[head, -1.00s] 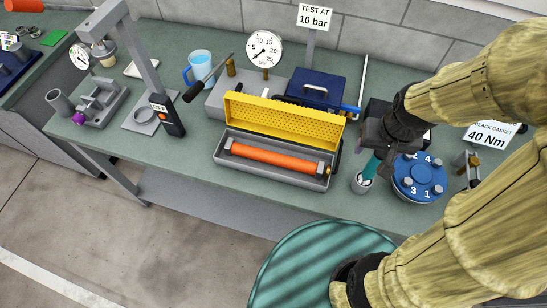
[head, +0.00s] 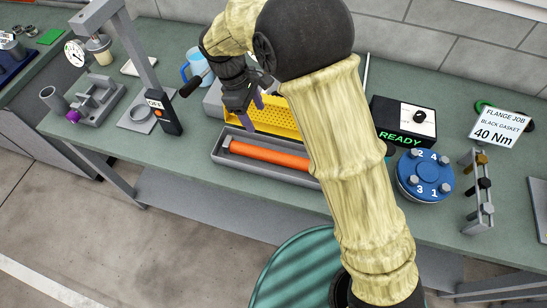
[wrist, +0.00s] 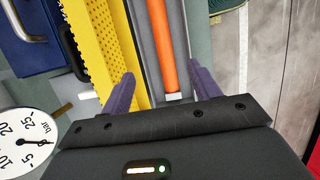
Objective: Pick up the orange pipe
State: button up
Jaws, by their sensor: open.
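The orange pipe (head: 268,154) lies lengthwise in a long grey tray (head: 222,161) on the green bench. My arm hides its right part in the head view. In the wrist view the orange pipe (wrist: 161,45) runs down the picture between my finger tips, with a pale end near my palm. My gripper (head: 249,108) is above the tray's back side, by the yellow perforated lid (head: 270,119), which stands open. The gripper (wrist: 162,82) is open and empty, its two purple fingers on either side of the pipe's line in the wrist view.
The yellow lid (wrist: 103,45) is close to one finger. A pressure gauge (wrist: 28,140) and a blue box (wrist: 35,30) stand beyond it. To the right of my arm are a black READY box (head: 402,120) and a blue numbered flange (head: 425,175). The bench front edge is clear.

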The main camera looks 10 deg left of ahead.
jog(key=p, duration=0.3)
send_over(273, 153)
jog(key=a, duration=0.2)
jog(key=f, duration=1.1)
jog(key=shift+w+d+f, duration=0.15)
jog(key=shift+w+f, duration=0.15)
jog(key=shift+d, duration=0.1)
jog(key=shift+f+p, duration=0.1)
jog(key=shift+p, duration=0.2)
jog(key=x, duration=0.1)
jog(key=p+x, duration=0.2)
jog(key=shift+s+f, duration=0.3)
jog(key=shift+d+f, duration=0.2)
jog(key=shift+f, duration=0.5)
